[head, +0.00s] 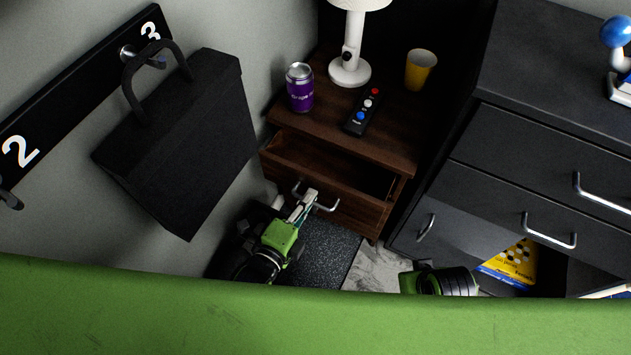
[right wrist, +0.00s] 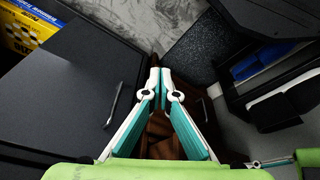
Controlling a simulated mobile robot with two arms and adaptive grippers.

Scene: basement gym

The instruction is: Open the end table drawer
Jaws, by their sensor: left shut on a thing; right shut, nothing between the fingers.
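The end table (head: 395,138) is dark brown wood and stands against the wall. Its drawer (head: 352,206) is pulled partly out, and the inside shows from above. My left gripper (head: 306,203) is shut on the silver drawer handle (head: 327,208) at the drawer's front; the fingers partly hide the handle. My right gripper (right wrist: 160,82) is shut and empty in the right wrist view. In the head view only a green and black part of my right arm shows at the lower middle.
On the end table stand a purple can (head: 300,92), a white lamp (head: 350,70), a remote (head: 362,112) and a yellow cup (head: 420,70). A black bag (head: 185,130) hangs left.

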